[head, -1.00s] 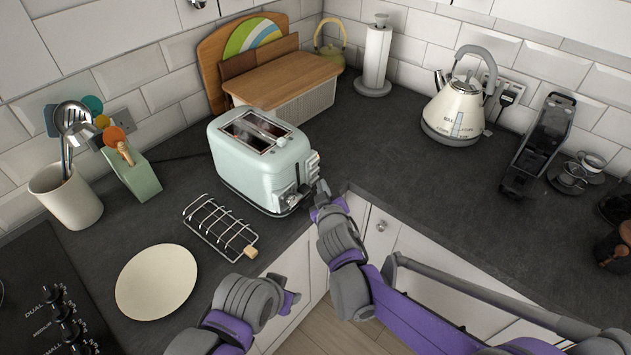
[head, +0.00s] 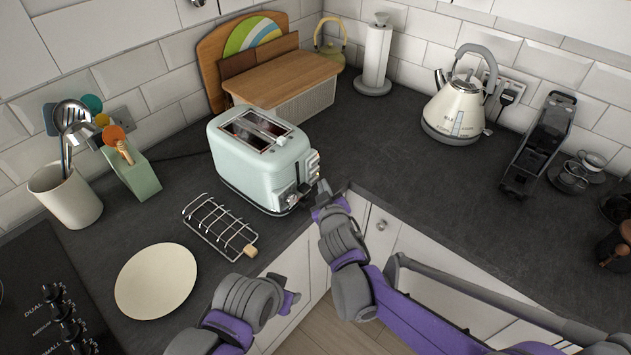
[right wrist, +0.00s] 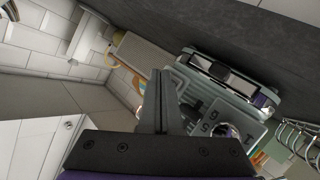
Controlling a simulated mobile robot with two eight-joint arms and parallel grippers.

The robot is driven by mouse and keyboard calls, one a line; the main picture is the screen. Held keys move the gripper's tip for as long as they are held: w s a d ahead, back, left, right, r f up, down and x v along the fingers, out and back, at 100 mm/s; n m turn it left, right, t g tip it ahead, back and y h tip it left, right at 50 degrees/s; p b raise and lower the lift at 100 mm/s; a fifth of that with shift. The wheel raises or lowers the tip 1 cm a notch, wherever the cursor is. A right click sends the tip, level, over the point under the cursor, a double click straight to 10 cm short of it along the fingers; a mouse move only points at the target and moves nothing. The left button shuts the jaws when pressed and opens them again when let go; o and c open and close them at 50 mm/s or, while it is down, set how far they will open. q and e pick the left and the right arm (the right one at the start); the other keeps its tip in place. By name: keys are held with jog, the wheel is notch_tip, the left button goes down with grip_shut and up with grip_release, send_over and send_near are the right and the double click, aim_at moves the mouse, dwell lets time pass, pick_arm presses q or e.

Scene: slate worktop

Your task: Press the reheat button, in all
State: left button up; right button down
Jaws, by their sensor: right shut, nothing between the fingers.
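The pale mint toaster (head: 245,165) stands upright on the worktop, with two chrome-edged slots on top. Its control end (head: 307,178) faces right, with small buttons and a knob. The labels are too small to read, so I cannot tell which button is reheat. My right gripper (head: 322,188) is shut and empty, just beside the control end; I cannot tell whether it touches. In the right wrist view its closed fingers (right wrist: 163,98) partly cover the toaster's panel (right wrist: 206,106). My left gripper (head: 290,299) is low in front of the worktop; its finger opening is unclear.
A wire toast rack (head: 220,227) and a cream plate (head: 156,281) lie in front of the toaster. A bread bin (head: 300,95) stands behind it. A kettle (head: 455,110) stands to the right. The worktop between toaster and kettle is clear.

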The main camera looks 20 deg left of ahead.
pick_arm(q)
jog(key=shift+s+f, duration=0.15)
pick_arm(e)
jog(key=shift+s+d, duration=0.15)
jog(key=shift+d, duration=0.2)
pick_arm(q)
jog(key=f+b, duration=0.1)
jog(key=s+f+b, duration=0.1)
jog(key=f, duration=0.1)
jog(key=shift+f+b, duration=0.15)
jog(key=shift+b, duration=0.25)
pick_arm(e)
jog(key=d, duration=0.1)
jog(key=s+d, duration=0.1)
jog(key=d, duration=0.2)
jog(key=shift+s+d, duration=0.3)
jog(key=shift+d, duration=0.05)
pick_arm(q)
jog(key=shift+w, duration=0.1)
